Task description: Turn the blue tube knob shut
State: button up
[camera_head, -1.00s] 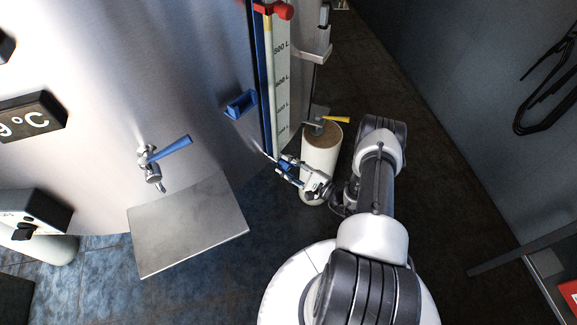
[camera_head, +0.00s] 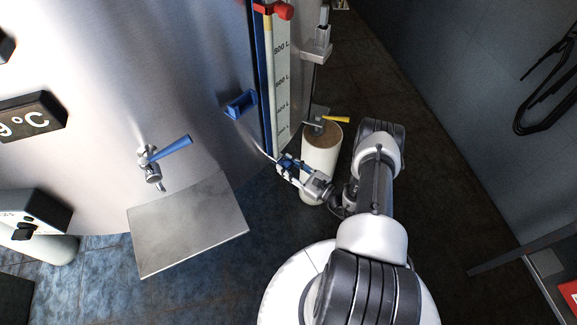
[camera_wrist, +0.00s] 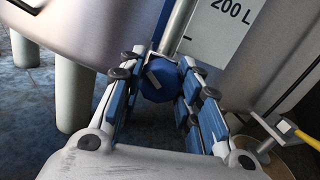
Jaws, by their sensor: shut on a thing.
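In the head view my gripper (camera_head: 281,163) is at the foot of the blue gauge strip (camera_head: 262,80) on the tank. There the fingers hide most of the knob.
The tank (camera_head: 140,70) fills the left, with a blue-handled tap (camera_head: 170,147) above a grey metal plate (camera_head: 188,225). A pale cylinder (camera_head: 320,155) with a yellow-handled valve (camera_head: 333,118) stands close beside my gripper.

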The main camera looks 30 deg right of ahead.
jog(key=m, duration=0.5)
jog(key=shift+m, duration=0.4)
jog(key=m, duration=0.5)
jog(key=shift+h, duration=0.3)
jog(key=o, duration=1.1)
jog(key=v, duration=1.2)
jog(key=shift+f, duration=0.25)
